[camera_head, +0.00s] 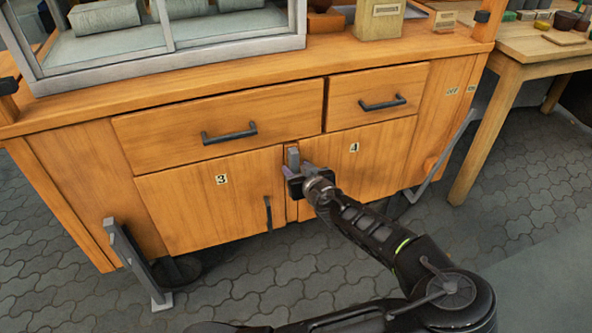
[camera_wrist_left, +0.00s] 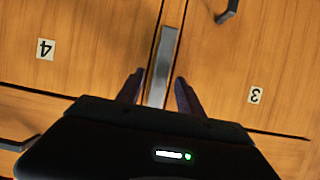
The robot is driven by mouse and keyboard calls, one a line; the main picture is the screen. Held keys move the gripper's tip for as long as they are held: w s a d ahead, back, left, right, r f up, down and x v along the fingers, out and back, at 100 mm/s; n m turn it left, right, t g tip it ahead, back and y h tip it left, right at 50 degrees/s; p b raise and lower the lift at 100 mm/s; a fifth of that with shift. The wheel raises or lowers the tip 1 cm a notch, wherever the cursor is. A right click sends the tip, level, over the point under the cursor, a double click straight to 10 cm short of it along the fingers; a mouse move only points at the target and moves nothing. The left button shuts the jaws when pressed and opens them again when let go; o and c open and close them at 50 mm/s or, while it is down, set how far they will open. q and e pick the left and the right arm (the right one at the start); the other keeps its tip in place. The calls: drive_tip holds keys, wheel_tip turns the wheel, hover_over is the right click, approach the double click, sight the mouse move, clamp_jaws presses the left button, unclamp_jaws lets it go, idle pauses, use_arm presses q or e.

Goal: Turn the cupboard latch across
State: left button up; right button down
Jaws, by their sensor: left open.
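The cupboard latch (camera_head: 292,157) is a grey metal bar standing upright at the seam between door 3 (camera_head: 197,205) and door 4 (camera_head: 370,148). My left gripper (camera_head: 296,171) is at the latch and hides its lower part in the head view. In the left wrist view, which is upside down, the latch (camera_wrist_left: 163,62) runs lengthwise between the open fingers of my left gripper (camera_wrist_left: 160,86), one on each side, with small gaps. I cannot tell how deep the fingers reach around it. My right gripper is not in view.
Drawers with dark handles (camera_head: 229,134) sit above the doors. Door 3 has a dark upright handle (camera_head: 268,213) left of the seam. A glass-fronted case (camera_head: 165,45) stands on the worktop. A wooden table (camera_head: 540,50) stands at right. Paved floor in front is mostly free.

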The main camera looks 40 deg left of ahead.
use_arm(q)
drive_tip(key=shift+x, duration=0.8)
clamp_jaws()
